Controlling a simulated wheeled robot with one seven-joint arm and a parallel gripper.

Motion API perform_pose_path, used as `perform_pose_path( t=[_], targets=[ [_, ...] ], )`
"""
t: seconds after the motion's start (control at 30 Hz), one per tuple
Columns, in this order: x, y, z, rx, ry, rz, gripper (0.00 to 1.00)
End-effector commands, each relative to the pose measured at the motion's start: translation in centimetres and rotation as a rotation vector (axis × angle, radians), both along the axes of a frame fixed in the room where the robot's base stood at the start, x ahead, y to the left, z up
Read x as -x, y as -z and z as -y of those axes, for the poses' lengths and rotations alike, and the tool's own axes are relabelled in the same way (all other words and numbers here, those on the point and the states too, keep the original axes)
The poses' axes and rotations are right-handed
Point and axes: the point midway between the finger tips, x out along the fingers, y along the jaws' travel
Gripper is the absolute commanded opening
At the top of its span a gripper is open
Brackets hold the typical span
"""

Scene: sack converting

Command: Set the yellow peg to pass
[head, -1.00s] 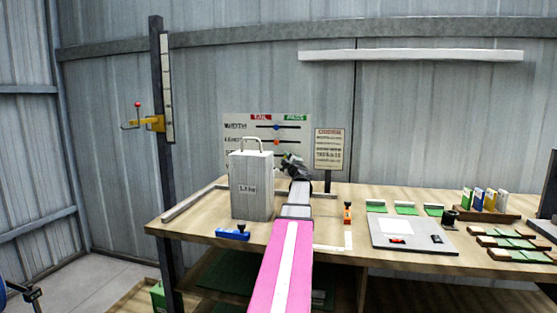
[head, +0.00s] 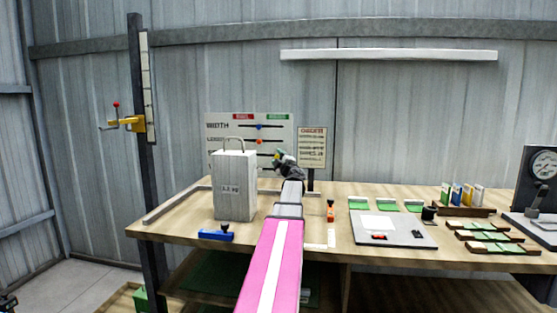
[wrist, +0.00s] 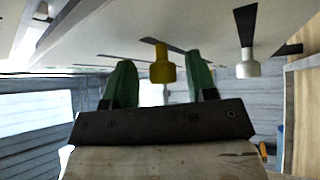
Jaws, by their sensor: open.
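The white check board (head: 217,125) stands at the back of the bench, with a red label at its upper left and a green label at its upper right. A blue peg (head: 259,127) and an orange-red peg (head: 259,141) show on its upper slots. The yellow peg (wrist: 162,70) shows in the wrist view, sticking out from a dark slot between my green fingers. My gripper (wrist: 160,64) is open around it, with gaps on both sides. In the head view my gripper (head: 281,158) is at the board's lower right, and its lower slots are partly hidden.
A pale peg (wrist: 247,66) stands right of my fingers in the wrist view. A tall white weight block (head: 235,185) with a handle stands left of my arm, partly covering the board. A text sign (head: 312,147) stands close right of my gripper. A blue-handled tool (head: 216,234) lies in front.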

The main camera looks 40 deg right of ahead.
Motion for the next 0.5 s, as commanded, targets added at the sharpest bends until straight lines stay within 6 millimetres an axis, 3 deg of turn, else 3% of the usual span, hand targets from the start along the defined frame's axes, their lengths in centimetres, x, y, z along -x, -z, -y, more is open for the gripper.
perform_pose_path(
  t=[0.27, 0.5],
  targets=[
    [1.9, 0.7, -0.7, 0.000, 0.001, 0.000, 0.52],
    [5.9, 2.0, -1.8, -0.001, 0.002, 0.000, 0.52]
  ],
)
